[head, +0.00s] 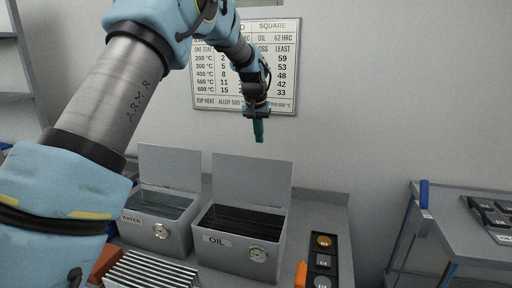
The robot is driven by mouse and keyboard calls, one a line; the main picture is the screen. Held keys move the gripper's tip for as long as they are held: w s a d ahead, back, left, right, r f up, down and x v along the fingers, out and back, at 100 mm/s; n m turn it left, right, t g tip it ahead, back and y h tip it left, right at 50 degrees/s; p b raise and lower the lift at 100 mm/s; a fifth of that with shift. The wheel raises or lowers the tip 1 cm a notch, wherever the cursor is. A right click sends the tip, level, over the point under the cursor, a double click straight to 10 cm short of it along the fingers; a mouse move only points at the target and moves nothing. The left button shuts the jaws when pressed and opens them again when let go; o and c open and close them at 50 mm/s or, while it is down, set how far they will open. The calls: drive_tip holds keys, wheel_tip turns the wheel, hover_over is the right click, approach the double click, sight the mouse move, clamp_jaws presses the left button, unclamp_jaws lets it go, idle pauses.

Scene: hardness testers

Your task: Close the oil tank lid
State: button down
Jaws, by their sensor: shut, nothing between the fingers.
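The oil tank (237,255) is a grey metal box labelled OIL with a round dial on its front. Its flat grey lid (252,178) stands upright at the back edge, so the tank is open and its dark inside shows. My gripper (259,137) is above and behind the lid's top edge in the picture, pointing down, with teal fingers. The fingers are shut and empty. It appears apart from the lid.
A water tank (158,235) stands left of the oil tank, its lid (169,166) also upright. A ribbed metal rack (150,271) lies in front. A dark tray with round pieces (322,262) is at right. A chart (285,65) hangs on the wall behind.

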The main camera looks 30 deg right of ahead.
sight(252, 177)
wheel_tip(252, 177, down, 8)
drive_tip(key=p, duration=0.4)
drive_tip(key=shift+s+a+r, duration=0.2)
drive_tip(key=shift+s+a, duration=0.15)
drive_tip(key=shift+a, duration=0.1)
